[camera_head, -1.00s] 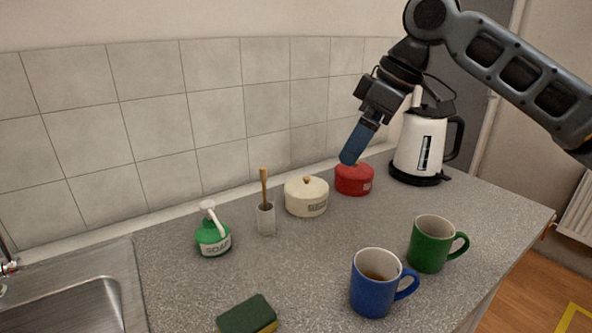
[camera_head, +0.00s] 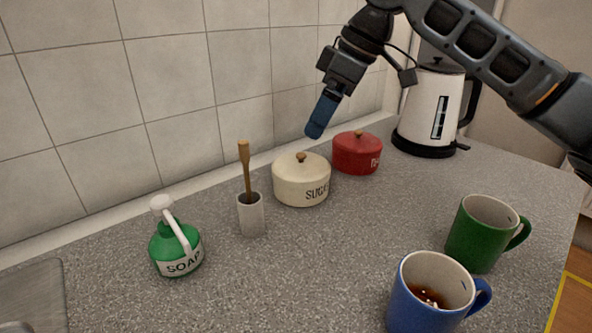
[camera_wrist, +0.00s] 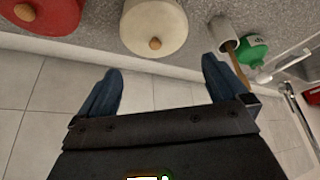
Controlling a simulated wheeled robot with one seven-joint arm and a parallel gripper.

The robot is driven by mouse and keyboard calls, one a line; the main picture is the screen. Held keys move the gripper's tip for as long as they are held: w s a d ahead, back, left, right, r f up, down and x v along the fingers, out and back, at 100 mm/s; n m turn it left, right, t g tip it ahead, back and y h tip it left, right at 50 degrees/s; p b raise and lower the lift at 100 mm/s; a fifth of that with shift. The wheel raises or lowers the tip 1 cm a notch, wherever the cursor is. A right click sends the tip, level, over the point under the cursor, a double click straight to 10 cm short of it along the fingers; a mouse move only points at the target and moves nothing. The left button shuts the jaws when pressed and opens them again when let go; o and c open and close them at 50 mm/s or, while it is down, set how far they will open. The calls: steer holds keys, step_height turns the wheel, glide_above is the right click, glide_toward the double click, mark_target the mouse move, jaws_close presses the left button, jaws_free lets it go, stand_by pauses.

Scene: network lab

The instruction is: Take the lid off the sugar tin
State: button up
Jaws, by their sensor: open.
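The sugar tin (camera_head: 292,188) is cream, labelled "SUGA…", and stands on the counter near the tiled wall. Its lid (camera_head: 317,165) with a round wooden knob (camera_head: 301,157) is on it. In the wrist view the tin's lid (camera_wrist: 153,22) and knob (camera_wrist: 155,43) show from above, ahead of the fingers and between their lines. My gripper (camera_head: 315,132) is above and slightly right of the tin's lid, apart from it. In the wrist view my gripper (camera_wrist: 160,82) has its two blue fingers wide apart with nothing between them.
A red tin (camera_head: 350,158) stands right of the sugar tin, with a white kettle (camera_head: 425,112) beyond. A pot with a wooden-handled tool (camera_head: 251,215) and a green soap bottle (camera_head: 180,252) stand left. Green (camera_head: 474,240) and blue (camera_head: 420,305) mugs are in front. The middle counter is clear.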

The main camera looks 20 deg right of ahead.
mark_target(302, 154)
steer(key=shift+w+f+b, duration=0.3)
steer(key=shift+w+f, duration=0.1)
steer(key=shift+f, duration=0.4)
steer(key=x, duration=0.7)
steer(key=shift+w+f, duration=0.15)
